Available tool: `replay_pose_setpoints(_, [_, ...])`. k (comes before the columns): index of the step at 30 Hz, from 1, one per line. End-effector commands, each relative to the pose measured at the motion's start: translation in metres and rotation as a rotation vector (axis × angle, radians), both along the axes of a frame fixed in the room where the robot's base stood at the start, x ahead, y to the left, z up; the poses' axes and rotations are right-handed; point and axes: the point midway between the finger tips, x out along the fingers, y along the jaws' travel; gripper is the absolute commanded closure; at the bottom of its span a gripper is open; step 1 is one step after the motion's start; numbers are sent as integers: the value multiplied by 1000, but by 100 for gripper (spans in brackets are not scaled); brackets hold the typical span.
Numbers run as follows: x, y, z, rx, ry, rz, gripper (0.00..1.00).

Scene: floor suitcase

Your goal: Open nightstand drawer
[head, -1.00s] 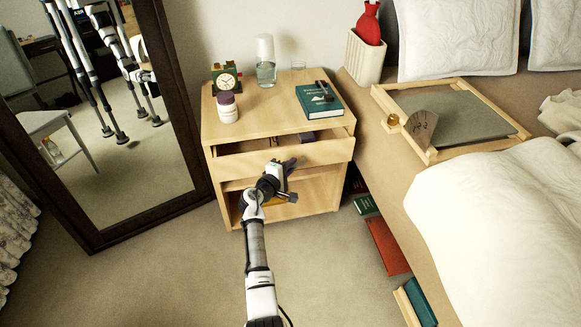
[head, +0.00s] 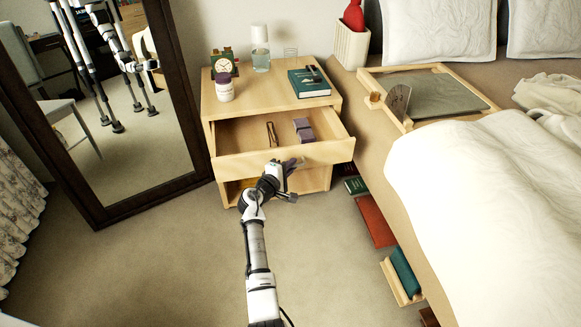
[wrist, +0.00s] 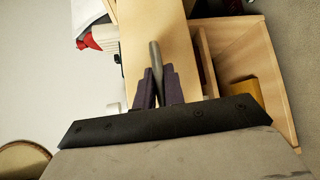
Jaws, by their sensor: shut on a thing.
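The wooden nightstand (head: 222,101) stands against the wall beside the bed. Its top drawer (head: 235,142) is pulled well out, and the inside shows. My gripper (head: 291,165) is at the middle of the drawer front. In the wrist view, the purple fingers (wrist: 159,88) are shut on a grey metal bar handle (wrist: 155,58). In the head view my gripper hides the handle.
The drawer holds purple boxes (head: 303,129) and a slim brown item (head: 271,134). A pill bottle (head: 224,90), a clock (head: 223,67) and a green book (head: 309,84) are on top. A mirror (head: 128,120) stands left, the bed (head: 470,180) right. Floor in front is clear.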

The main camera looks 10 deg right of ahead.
Motion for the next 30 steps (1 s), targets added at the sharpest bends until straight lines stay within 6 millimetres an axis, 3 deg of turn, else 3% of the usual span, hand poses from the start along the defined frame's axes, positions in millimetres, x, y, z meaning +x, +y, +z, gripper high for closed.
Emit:
replay_pose_setpoints(10, [1, 2, 1, 0, -1, 5, 100])
replay_pose_setpoints(11, [1, 2, 1, 0, -1, 5, 87])
replay_pose_setpoints(13, [1, 2, 1, 0, -1, 5, 80])
replay_pose_setpoints(30, [0, 1, 2, 0, -1, 1, 80])
